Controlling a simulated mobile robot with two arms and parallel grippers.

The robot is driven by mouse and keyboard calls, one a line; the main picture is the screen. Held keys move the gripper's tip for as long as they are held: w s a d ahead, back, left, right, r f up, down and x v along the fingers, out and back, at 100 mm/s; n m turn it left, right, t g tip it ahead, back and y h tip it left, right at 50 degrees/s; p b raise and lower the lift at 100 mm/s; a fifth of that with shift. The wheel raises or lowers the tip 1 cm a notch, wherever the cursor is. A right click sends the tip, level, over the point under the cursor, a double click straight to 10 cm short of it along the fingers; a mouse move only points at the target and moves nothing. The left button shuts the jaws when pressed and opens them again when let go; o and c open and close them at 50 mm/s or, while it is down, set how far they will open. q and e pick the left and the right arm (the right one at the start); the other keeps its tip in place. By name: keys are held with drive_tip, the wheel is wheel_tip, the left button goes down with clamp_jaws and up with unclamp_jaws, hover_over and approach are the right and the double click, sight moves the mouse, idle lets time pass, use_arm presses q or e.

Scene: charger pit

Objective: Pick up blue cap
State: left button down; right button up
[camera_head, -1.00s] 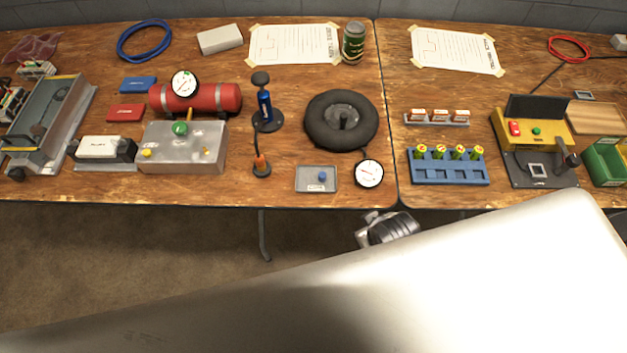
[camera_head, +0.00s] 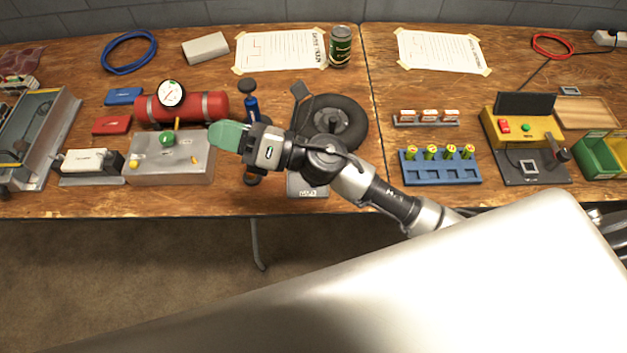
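The blue cap is not visible now. The small grey tray (camera_head: 299,189) where it lay a second ago is mostly hidden behind my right arm, with only its lower left part showing. My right gripper (camera_head: 227,137), with green finger pads, is above the table beside the metal box with the green knob, to the left of the tray. It points left and I see it from its side and back, so I cannot tell whether its fingers are apart. My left gripper is out of view.
The metal box (camera_head: 172,172) and red tank (camera_head: 199,106) stand near the gripper's left. A blue pump (camera_head: 251,105) and black tyre (camera_head: 352,119) are behind the arm. A blue holder (camera_head: 440,172) with green-topped pieces stands to the right.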

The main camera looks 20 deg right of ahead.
drive_tip(key=s+f+n+g+h, duration=0.4)
drive_tip(key=f+n+g+h, duration=0.45)
drive_tip(key=n, duration=0.85)
drive_tip(key=w+d+f+n+h, duration=0.1)
drive_tip(key=d+f+n+h, duration=0.1)
drive_tip(key=d, duration=0.3)
drive_tip(key=w+d+f+n+h, duration=0.2)
drive_tip(key=d+f+h, duration=0.2)
drive_tip(key=d+h, duration=0.1)
drive_tip(key=w+d+f+n+g+h, duration=0.1)
drive_tip(key=w+d+f+n+h, duration=0.1)
drive_tip(key=d+f+h, duration=0.1)
drive_tip(key=shift+w+d+f, duration=0.1)
drive_tip(key=shift+d+f, duration=0.15)
drive_tip(key=shift+d, duration=0.35)
drive_tip(key=shift+w+d+f, duration=0.1)
drive_tip(key=shift+d+f, duration=0.1)
drive_tip(key=shift+d, duration=0.35)
drive_tip(key=shift+s+f+p, duration=0.1)
drive_tip(key=shift+f+p, duration=0.45)
drive_tip(key=shift+f, duration=2.5)
clamp_jaws()
drive_tip(key=shift+r, duration=0.1)
